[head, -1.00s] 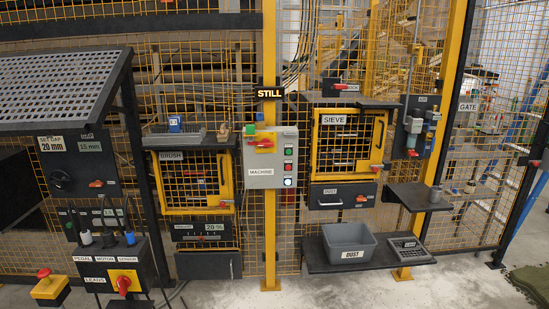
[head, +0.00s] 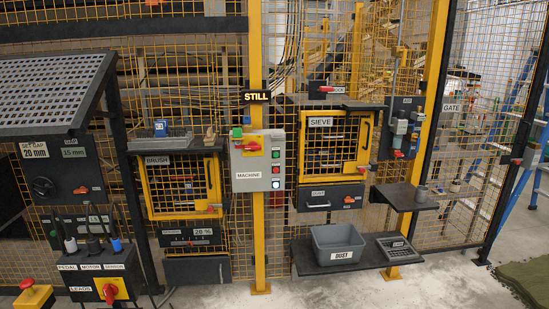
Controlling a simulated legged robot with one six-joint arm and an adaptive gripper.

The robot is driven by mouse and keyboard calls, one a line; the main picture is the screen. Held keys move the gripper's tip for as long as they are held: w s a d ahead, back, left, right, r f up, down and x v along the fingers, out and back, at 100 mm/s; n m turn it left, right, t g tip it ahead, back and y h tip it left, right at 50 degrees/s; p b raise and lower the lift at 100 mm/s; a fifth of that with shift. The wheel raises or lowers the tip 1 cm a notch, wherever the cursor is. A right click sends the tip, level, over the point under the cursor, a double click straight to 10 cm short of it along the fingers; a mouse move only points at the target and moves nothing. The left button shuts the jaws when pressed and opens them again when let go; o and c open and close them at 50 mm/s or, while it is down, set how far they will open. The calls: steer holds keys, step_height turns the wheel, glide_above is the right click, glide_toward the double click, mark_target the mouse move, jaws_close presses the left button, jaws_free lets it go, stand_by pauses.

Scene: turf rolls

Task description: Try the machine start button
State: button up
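A grey control box (head: 243,160) labelled MACHINE is fixed to the yellow post in the middle of the head view. Down its right side are a green button (head: 276,152), a red button (head: 276,170) and a bright white button or lamp (head: 276,184). None of them carries a label I can read. My gripper is not in view.
BRUSH (head: 180,187) and SIEVE (head: 336,145) cage doors flank the post and look shut. A grey DUST bin (head: 338,243) stands on a low shelf at right. Clear concrete floor (head: 330,290) lies in front.

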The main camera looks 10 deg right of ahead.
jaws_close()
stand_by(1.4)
